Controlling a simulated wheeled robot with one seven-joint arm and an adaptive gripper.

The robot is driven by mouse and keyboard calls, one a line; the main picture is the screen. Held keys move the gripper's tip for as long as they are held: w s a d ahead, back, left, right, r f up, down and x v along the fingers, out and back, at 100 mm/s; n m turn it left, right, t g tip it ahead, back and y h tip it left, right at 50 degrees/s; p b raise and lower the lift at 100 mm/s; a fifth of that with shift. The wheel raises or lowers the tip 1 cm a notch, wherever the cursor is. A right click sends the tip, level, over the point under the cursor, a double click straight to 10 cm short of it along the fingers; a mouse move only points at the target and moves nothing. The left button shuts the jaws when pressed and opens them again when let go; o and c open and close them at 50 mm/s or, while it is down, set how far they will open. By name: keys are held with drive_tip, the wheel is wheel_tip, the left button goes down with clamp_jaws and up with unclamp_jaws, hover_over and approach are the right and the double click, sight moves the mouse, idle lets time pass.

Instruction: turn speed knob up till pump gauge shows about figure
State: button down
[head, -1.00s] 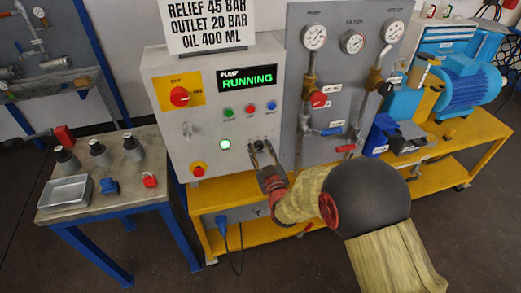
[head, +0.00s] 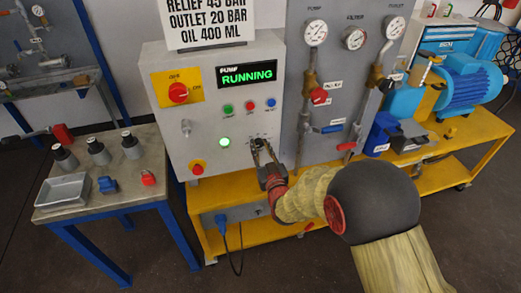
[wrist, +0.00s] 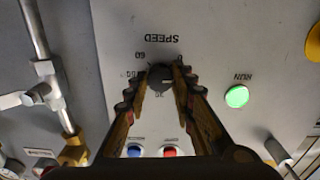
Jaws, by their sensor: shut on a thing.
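The black speed knob (wrist: 160,77) sits on the grey control panel (head: 219,117), under the upside-down SPEED label in the wrist view. My gripper (wrist: 162,82) is shut on the knob, with one finger on each side. In the head view my gripper (head: 264,151) reaches the lower right of the panel, and the knob is mostly hidden there. The pump gauge (head: 315,33) is at the top left of the gauge board; its needle is too small to read. The pump display (head: 247,76) reads RUNNING in green.
A lit green RUN lamp (wrist: 237,96) is beside the knob. A red-on-yellow switch (head: 178,93) and a red stop button (head: 197,168) are on the panel. A sign (head: 208,22) reads relief 45 bar, outlet 20 bar. A side table (head: 120,192) holds bottles and a tray.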

idle(0.3)
drive_tip(key=c, duration=1.5)
unclamp_jaws()
drive_tip(key=shift+c, duration=0.2)
drive_tip(key=shift+o, duration=0.2)
drive_tip(key=v, duration=1.2)
